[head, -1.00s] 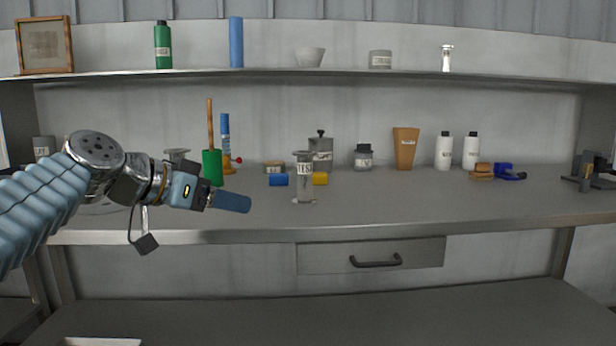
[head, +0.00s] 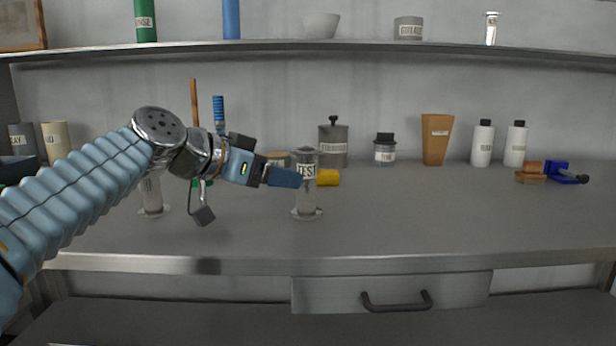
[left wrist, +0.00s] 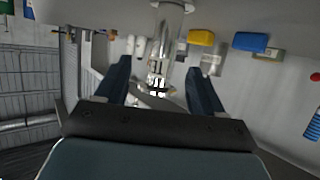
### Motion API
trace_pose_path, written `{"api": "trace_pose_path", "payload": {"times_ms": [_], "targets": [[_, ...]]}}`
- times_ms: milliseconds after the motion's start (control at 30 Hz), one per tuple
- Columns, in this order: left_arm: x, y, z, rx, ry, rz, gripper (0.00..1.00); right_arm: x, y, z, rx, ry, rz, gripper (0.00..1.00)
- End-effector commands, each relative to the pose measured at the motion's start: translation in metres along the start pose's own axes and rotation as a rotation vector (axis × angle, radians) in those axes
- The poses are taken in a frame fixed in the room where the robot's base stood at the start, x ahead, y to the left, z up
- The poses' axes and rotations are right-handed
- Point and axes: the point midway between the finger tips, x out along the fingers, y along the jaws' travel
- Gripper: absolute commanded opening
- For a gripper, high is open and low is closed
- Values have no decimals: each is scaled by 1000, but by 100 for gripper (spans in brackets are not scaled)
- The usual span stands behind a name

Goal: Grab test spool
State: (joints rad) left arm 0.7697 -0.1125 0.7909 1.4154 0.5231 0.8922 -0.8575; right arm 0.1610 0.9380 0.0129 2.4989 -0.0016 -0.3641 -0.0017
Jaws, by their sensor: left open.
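The test spool (head: 306,196), a clear glass-like spool with a "TEST" label and flared ends, stands upright on the bench just right of my left gripper. My left gripper (head: 298,178) is open, its blue fingers level with the label. The left wrist view shows the spool (left wrist: 170,45) in the gap at the tips of the two open fingers (left wrist: 159,68). I cannot tell whether either finger touches it. My right gripper is not in view.
A yellow cylinder (head: 328,178) lies right behind the spool. A grey canister (head: 333,145) stands farther back. Another clear spool (head: 152,197) stands left, below my arm. The bench front right of the spool is clear.

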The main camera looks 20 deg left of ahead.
Motion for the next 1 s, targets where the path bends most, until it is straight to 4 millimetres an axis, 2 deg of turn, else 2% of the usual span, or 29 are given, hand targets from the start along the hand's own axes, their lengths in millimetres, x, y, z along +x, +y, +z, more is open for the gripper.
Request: {"api": "trace_pose_path", "payload": {"times_ms": [100,267,500,600,833,867,1000], "targets": [[18,0,-2,-3,-2,3,68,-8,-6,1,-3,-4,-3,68],[30,-1,-2,0,0,0,68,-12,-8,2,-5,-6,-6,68],[66,-7,-3,-3,-2,4,68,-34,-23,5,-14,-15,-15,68],[77,-6,-1,-2,-1,2,68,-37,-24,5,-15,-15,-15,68],[80,-7,2,0,0,-1,68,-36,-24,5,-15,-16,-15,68],[80,-7,2,0,0,-1,67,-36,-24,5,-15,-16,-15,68],[80,-7,2,0,0,-2,45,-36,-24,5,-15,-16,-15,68]]}}
